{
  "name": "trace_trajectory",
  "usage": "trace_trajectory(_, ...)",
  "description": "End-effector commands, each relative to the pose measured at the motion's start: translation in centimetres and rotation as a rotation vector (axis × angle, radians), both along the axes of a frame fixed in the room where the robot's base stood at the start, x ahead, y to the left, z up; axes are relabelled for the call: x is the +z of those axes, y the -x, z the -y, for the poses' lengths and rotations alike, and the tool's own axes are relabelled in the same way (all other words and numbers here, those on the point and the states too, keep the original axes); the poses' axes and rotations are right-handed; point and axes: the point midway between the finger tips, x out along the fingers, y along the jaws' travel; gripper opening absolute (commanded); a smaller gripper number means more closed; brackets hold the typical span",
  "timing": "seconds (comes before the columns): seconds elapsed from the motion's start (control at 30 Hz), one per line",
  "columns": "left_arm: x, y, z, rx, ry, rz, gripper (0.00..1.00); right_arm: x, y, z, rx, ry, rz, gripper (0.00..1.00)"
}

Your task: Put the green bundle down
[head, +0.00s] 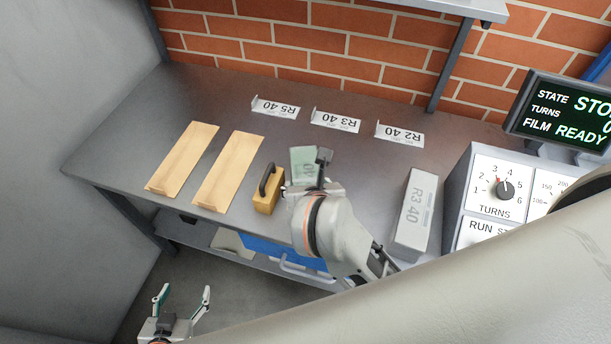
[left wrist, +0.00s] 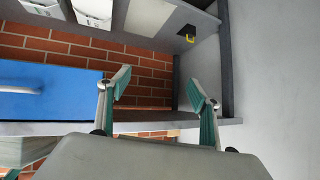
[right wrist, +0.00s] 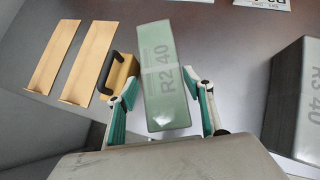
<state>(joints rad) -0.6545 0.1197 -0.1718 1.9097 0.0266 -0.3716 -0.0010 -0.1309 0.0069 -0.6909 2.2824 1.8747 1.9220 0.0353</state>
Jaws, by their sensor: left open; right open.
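The green bundle (head: 303,160), marked "R2 40", appears to rest on the grey table (head: 330,95). In the right wrist view the bundle (right wrist: 160,65) extends away between the fingers of my right gripper (right wrist: 161,90). The right gripper (head: 313,180) is open, one finger on each side of the bundle's near end; I cannot tell whether either finger touches it. My own wrist hides part of the bundle in the head view. My left gripper (head: 182,298) is open and empty, low in front of the table; it also shows in the left wrist view (left wrist: 160,90).
A tan block with a dark handle (head: 267,190) stands close left of the bundle. Two tan strips (head: 228,172) lie further left. A grey "R3 40" bundle (head: 415,215) is at right, beside the control box (head: 490,210). Label cards (head: 335,121) line the back.

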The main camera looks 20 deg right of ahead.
Motion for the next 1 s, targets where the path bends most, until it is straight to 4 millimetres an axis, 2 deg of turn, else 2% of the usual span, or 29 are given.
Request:
trace_trajectory(0.1, 0.0, 0.0, 0.0, 0.0, 0.0, 0.0, 0.63, -1.3, -1.4, 0.4, -0.001, 0.007, 0.001, 0.51)
trace_trajectory(0.27, 0.0, -0.8, 1.1, -0.021, 0.015, 0.033, 0.63, -3.4, -3.1, 0.7, -0.001, 0.003, 0.001, 0.51)
trace_trajectory(0.57, -0.3, -1.1, 1.9, -0.033, 0.026, 0.05, 0.63, -4.5, -4.3, 1.0, -0.001, 0.002, 0.002, 0.51)
trace_trajectory(0.8, -2.5, -1.3, 2.3, -0.037, 0.032, 0.057, 0.63, -7.2, -6.5, 1.4, -0.001, 0.003, -0.001, 0.51)
trace_trajectory(1.0, -4.1, -0.9, 2.2, -0.037, 0.03, 0.045, 0.63, -8.2, -7.7, 1.7, -0.001, 0.003, -0.001, 0.51)
